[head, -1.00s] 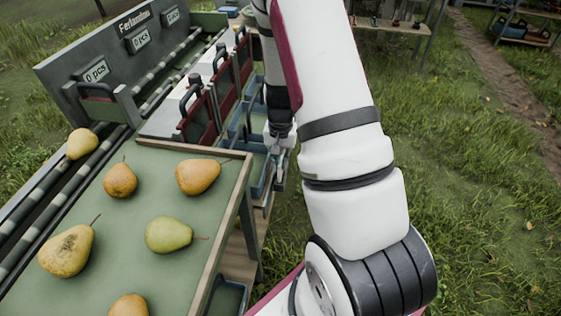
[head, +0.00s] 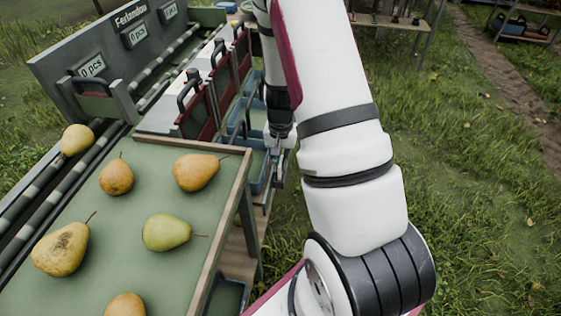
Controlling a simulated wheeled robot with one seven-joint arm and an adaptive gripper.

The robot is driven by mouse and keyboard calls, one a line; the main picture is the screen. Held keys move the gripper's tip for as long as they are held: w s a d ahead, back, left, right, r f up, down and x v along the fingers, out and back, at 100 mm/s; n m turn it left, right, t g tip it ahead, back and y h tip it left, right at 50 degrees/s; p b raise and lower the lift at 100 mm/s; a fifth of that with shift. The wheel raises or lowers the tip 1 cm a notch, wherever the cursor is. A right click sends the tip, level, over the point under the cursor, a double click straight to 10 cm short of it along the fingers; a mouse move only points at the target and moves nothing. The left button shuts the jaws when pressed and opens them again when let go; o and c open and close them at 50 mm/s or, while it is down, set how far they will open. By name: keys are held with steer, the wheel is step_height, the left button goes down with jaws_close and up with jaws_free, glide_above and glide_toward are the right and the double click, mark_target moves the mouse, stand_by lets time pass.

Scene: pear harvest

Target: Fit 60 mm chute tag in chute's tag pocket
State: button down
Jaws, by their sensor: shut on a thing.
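My gripper (head: 279,146) points down at the right side of the sorting machine, beside the blue bins and the red-fronted chutes. It is small and partly hidden by my own arm. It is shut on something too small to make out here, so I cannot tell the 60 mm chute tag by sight. The chutes (head: 195,108) stand in a row with dark red fronts and dark handles. No tag pocket can be made out on them. A blue bin (head: 257,170) lies just left of and below my gripper.
Several pears lie on the green sorting table (head: 135,215), which has a raised wooden rim. One pear (head: 77,140) rests on the roller lane. A grey panel (head: 110,50) with "0 pcs" displays stands behind. Open grass (head: 470,200) lies to the right.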

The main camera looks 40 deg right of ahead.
steer(key=shift+f+b, duration=0.4)
steer(key=shift+f, duration=0.1)
stand_by(0.3)
steer(key=c, duration=1.1)
jaws_free()
steer(key=shift+r, duration=0.15)
steer(key=shift+r+p, duration=2.15)
steer(key=shift+r, duration=0.7)
steer(key=shift+r, duration=0.1)
